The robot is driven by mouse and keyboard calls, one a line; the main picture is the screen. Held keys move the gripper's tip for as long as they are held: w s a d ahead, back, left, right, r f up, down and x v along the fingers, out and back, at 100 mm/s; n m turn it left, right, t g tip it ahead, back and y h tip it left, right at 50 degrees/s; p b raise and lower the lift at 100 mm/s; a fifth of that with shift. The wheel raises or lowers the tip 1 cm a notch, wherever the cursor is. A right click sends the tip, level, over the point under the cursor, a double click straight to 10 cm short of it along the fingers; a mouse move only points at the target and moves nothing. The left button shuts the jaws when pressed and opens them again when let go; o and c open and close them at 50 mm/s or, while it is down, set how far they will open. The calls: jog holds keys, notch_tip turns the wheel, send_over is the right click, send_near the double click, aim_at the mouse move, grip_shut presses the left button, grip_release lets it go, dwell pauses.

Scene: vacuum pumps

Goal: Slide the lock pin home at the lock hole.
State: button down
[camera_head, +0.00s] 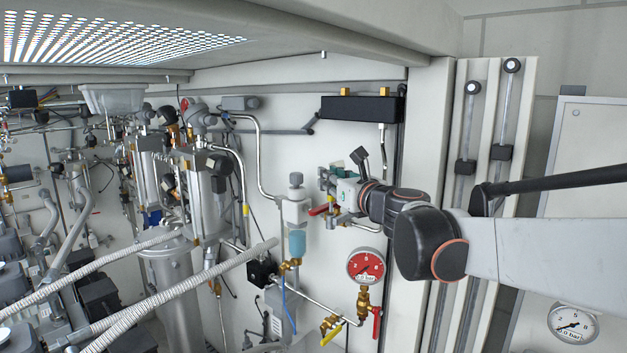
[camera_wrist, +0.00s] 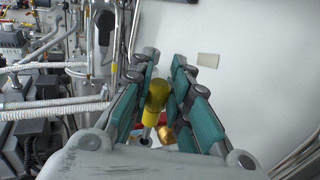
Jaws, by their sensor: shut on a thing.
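My gripper (camera_head: 330,186) is in front of the white back panel in the head view, at the end of my arm coming in from the right. In the wrist view its teal-padded fingers (camera_wrist: 165,64) stand on both sides of a yellow cylindrical piece, seemingly the lock pin (camera_wrist: 157,95), and are shut on it. I cannot make out the lock hole in either view.
A red lever (camera_head: 318,211) is close below my gripper. A red-faced gauge (camera_head: 366,266) with valves hangs lower down. A black box (camera_head: 361,109) is above. Dense pipes and pumps (camera_head: 180,270) fill the left. Bare panel (camera_wrist: 245,70) lies right of the fingers.

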jog(key=shift+f, duration=0.1)
jog(key=shift+f+b, duration=1.15)
jog(key=shift+f, duration=0.3)
jog(key=shift+f, duration=0.2)
jog(key=c, duration=1.4)
grip_release()
jog(key=shift+c, duration=0.2)
jog(key=shift+s, duration=0.1)
jog(key=v, duration=1.2)
jog(key=shift+f, duration=0.1)
